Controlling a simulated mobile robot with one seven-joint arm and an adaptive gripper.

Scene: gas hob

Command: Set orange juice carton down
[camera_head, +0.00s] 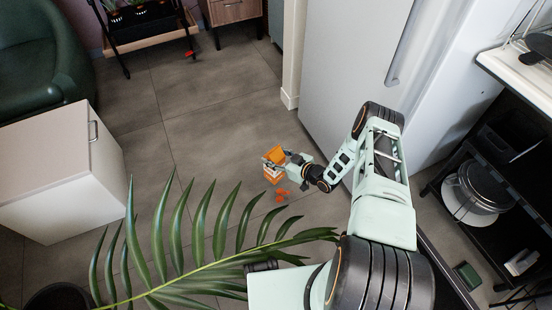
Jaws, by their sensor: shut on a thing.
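The orange juice carton (275,157) is a small orange and white box in the middle of the head view, over the grey tiled floor. My gripper (275,162) reaches in from the right and is shut on the carton, with its fingers on the carton's sides. Part of the carton is hidden by the fingers. I cannot tell exactly how high it is above the floor. A small orange-red thing (281,195) shows just below the carton in the picture; it is too small to identify.
A tall white fridge (345,65) stands to the right of the gripper. A white cabinet (55,180) is at the left, by a green armchair (38,60). A plant's long leaves (190,270) cross the lower left. A black shelf (500,170) is at the right. Floor between is clear.

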